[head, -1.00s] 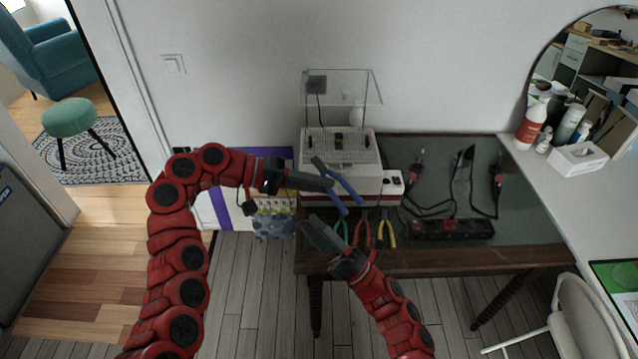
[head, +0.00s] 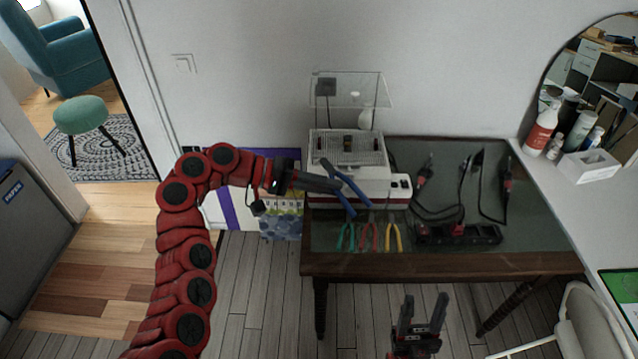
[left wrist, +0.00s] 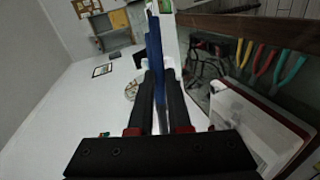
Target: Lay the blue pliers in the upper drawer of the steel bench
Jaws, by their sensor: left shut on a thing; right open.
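The blue pliers (head: 352,202) are held in my left gripper (head: 334,185), in front of the white machine and above the table. In the left wrist view the pliers (left wrist: 154,45) stick out from between the two shut fingers (left wrist: 160,85). My right gripper (head: 424,306) is open and empty, low in front of the table's front edge. I cannot make out the steel bench or its upper drawer with certainty in these frames.
A dark wooden table (head: 440,264) carries the white machine (head: 350,188), green, red (head: 368,238) and yellow pliers, and a black power strip (head: 458,234) with cables. A white counter (head: 605,215) with bottles and a chair (head: 585,310) stand at right. Floor at left is open.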

